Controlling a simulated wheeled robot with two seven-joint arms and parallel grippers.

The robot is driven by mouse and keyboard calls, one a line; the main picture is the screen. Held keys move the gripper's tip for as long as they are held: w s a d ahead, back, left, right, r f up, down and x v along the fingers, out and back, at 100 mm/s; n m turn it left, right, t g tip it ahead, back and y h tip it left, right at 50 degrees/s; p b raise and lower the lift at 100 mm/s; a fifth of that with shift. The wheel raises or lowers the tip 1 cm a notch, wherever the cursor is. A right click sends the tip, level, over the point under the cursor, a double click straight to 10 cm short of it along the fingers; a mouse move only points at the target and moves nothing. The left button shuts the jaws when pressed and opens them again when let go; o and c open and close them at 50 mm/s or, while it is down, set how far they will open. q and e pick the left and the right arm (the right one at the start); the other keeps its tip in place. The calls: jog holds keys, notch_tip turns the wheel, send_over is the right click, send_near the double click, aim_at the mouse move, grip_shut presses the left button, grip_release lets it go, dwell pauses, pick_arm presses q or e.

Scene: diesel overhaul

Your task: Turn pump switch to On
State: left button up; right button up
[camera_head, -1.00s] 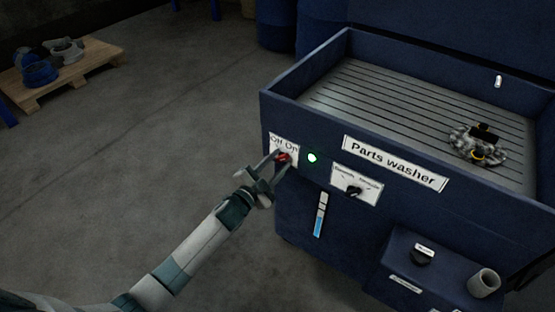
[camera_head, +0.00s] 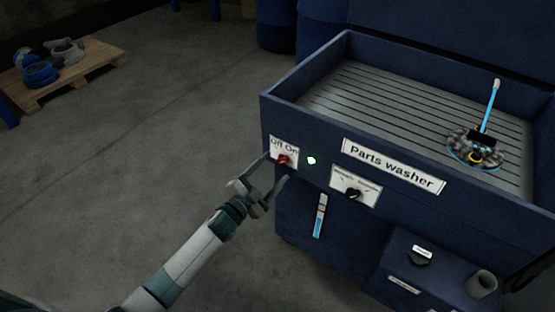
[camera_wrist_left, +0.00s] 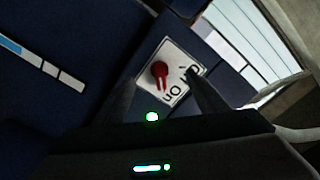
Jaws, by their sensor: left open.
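The red pump switch (camera_head: 284,160) sits on a white plate marked Off and On on the front of the blue parts washer (camera_head: 300,185). In the left wrist view the red knob (camera_wrist_left: 160,72) has its pointer turned toward the word On. My left gripper (camera_head: 276,169) is open and empty, just in front of and below the switch, apart from it. In the wrist view the knob lies between its fingers. My right gripper is not in view.
A lit green lamp (camera_head: 311,160) is right of the switch. A black selector knob (camera_head: 353,194) and a blue level gauge (camera_head: 320,216) are on the same front. The floor at left is clear up to a pallet (camera_head: 75,75).

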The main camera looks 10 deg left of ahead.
pick_arm(q)
jog(key=p+v, duration=0.1)
jog(key=v, duration=0.3)
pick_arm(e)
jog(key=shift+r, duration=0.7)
pick_arm(q)
jog(key=shift+f, duration=0.1)
